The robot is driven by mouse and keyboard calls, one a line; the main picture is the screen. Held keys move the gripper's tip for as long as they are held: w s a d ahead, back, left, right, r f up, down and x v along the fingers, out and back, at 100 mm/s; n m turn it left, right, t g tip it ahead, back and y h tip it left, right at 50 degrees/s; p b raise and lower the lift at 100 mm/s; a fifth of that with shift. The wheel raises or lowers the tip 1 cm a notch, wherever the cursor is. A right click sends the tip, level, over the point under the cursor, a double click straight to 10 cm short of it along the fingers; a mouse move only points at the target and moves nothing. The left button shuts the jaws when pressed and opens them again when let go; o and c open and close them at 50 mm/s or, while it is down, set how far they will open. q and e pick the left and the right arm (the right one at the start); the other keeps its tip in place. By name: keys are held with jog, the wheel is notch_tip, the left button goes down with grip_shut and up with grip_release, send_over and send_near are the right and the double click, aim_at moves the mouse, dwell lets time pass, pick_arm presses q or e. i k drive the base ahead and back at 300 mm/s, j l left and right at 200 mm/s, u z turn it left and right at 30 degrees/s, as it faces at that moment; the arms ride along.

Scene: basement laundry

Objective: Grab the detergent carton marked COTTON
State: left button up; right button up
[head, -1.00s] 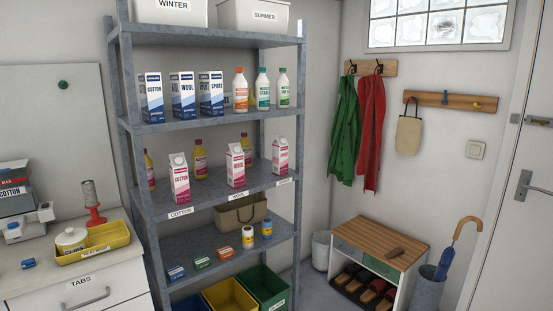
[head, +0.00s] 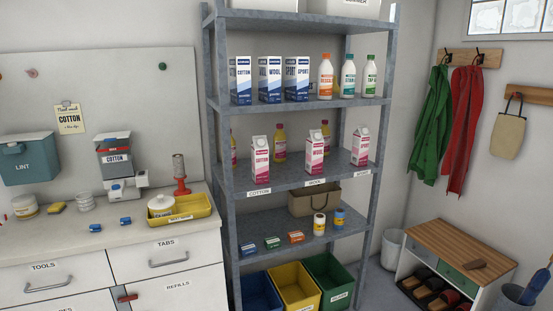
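On the middle shelf, a white and pink gable-top carton marked COTTON (head: 260,160) stands upright at the left, above a shelf label reading COTTON (head: 259,193). Similar pink cartons marked WOOL (head: 315,154) and what looks like SPORT (head: 361,146) stand to its right. On the shelf above, a white and blue box marked COTTON (head: 241,82) stands at the left end, partly covered by the shelf post. Blue boxes marked WOOL (head: 270,81) and SPORT (head: 297,79) are beside it. Neither of my grippers is in view.
Left is a counter (head: 60,236) with a machine marked COTTON (head: 115,162) and a yellow tray (head: 180,220). A bench (head: 460,250) stands right.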

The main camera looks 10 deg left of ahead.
aim_at(259, 146)
jog(key=i+l+u, duration=0.3)
jog(key=i+l, duration=0.25)
jog(key=i+l+u, duration=0.3)
jog(key=i+l, duration=0.35)
